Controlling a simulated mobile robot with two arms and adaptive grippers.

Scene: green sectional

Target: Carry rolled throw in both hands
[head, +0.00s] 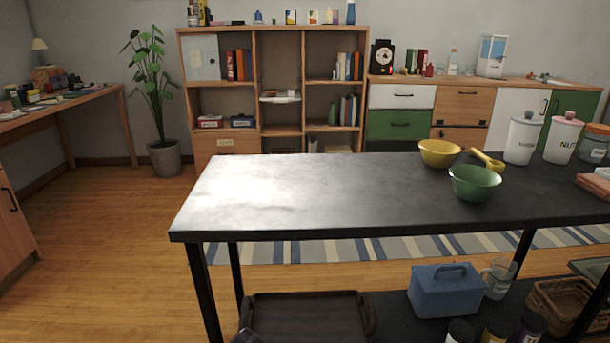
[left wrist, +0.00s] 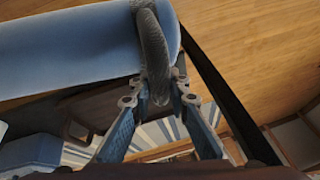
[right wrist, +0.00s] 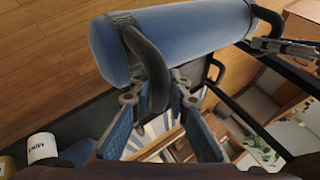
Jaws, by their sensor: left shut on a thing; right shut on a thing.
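The rolled throw is a blue cylinder with dark strap handles; it shows in the left wrist view (left wrist: 70,52) and in the right wrist view (right wrist: 195,36). My left gripper (left wrist: 158,90) is shut on the strap handle near one end of the roll. My right gripper (right wrist: 158,92) is shut on the strap handle near the other end. In the right wrist view, part of my left gripper also shows at the far end. The head view shows neither gripper nor the throw.
A black-topped table (head: 330,205) stands ahead, its left half bare. A yellow bowl (head: 439,152), a green bowl (head: 474,182) and white canisters (head: 521,138) stand on its right half. A blue box (head: 445,290) and a dark tray (head: 305,318) sit below. Wooden floor at left is clear.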

